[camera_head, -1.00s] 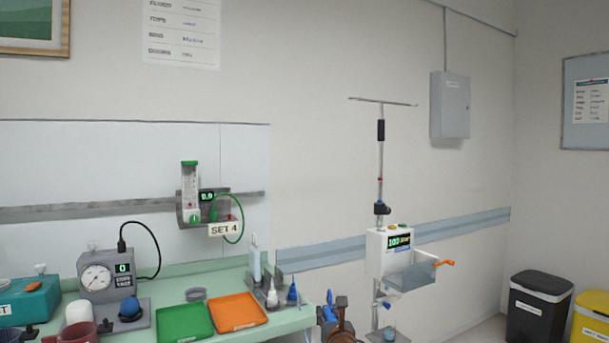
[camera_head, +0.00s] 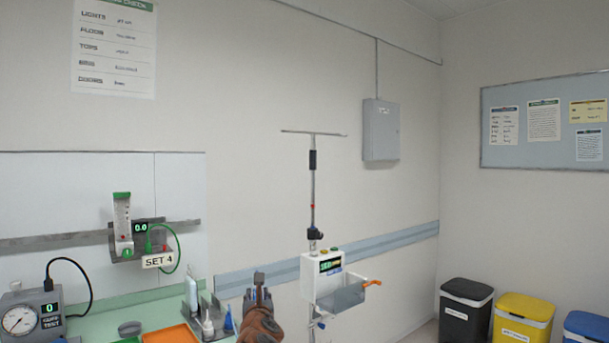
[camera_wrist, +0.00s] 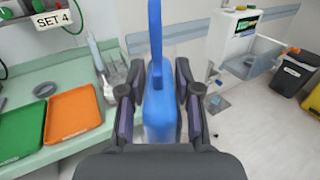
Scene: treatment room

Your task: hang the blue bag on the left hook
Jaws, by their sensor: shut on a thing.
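The blue bag (camera_wrist: 160,105) is between the fingers of my gripper (camera_wrist: 160,92) in the wrist view, with a narrow blue strip reaching up past the fingertips. My gripper is shut on it. In the head view my gripper (camera_head: 258,288) is low in the middle, left of the pole, and I cannot make out the bag there. The stand's pole (camera_head: 313,185) carries a thin crossbar (camera_head: 314,133) at its top. The left hook (camera_head: 284,131) is at the crossbar's left end, well above my gripper and too small to show its shape.
A white pump box (camera_head: 322,268) with a clear tray (camera_head: 345,298) and orange handle sits on the pole. A green counter (camera_head: 150,312) with trays and bottles is at the left. A grey wall box (camera_head: 381,130) is behind right. Bins (camera_head: 465,310) stand at the right.

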